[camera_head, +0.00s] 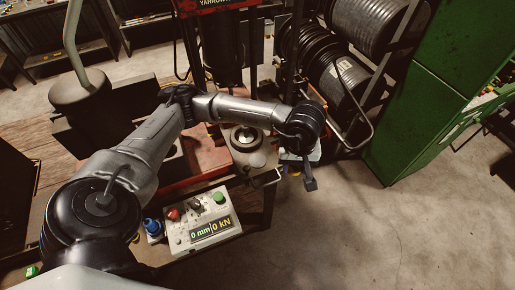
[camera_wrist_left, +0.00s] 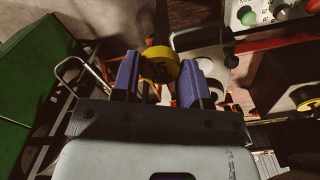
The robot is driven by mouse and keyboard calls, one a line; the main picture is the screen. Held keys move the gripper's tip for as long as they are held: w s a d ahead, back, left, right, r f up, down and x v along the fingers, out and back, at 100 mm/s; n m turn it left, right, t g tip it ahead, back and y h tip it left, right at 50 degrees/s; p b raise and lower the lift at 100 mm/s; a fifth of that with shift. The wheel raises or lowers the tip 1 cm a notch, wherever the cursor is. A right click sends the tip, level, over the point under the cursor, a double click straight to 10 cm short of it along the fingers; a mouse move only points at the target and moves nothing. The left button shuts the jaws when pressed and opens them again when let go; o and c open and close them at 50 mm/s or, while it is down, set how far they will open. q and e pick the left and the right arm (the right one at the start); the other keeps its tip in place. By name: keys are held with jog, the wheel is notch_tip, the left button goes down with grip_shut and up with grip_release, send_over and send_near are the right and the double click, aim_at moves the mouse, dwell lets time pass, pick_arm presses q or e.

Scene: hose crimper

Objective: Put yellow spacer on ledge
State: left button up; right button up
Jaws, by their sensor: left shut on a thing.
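The yellow spacer (camera_wrist_left: 160,62) is a short round piece with dark "15"-like markings, partly cut off by the fingers. In the left wrist view my left gripper (camera_wrist_left: 160,80) is shut on it, one blue-purple finger on each side. In the head view my left gripper (camera_head: 305,172) hangs at the end of the arm, just right of the press, over the floor side. The spacer cannot be made out there. A small grey edge (camera_head: 265,179) sticks out at the right of the press, close left of the gripper; I cannot tell whether it is the ledge. My right gripper is out of view.
The control box (camera_head: 203,220) reads 0 mm and 0 kN. The round press part (camera_head: 248,139) stands left of my gripper. Hose reels (camera_head: 335,70) and a green cabinet (camera_head: 435,90) stand behind and right. Open floor (camera_head: 370,235) lies at the front right.

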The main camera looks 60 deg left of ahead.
pick_arm(q)
jog(key=a+r+p, duration=0.1)
jog(key=a, duration=0.1)
jog(key=n+p, duration=0.1)
jog(key=p, duration=0.2)
send_over(257, 160)
notch_tip(257, 160, down, 7)
jog(key=shift+r, duration=0.1)
jog(key=shift+f+p, duration=0.85)
jog(key=shift+f, duration=1.2)
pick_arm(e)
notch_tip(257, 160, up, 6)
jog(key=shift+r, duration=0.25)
pick_arm(q)
jog(key=shift+f, duration=0.2)
jog(key=o, duration=1)
jog(key=shift+c, duration=0.2)
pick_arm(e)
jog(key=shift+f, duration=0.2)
pick_arm(q)
jog(key=shift+r, duration=0.15)
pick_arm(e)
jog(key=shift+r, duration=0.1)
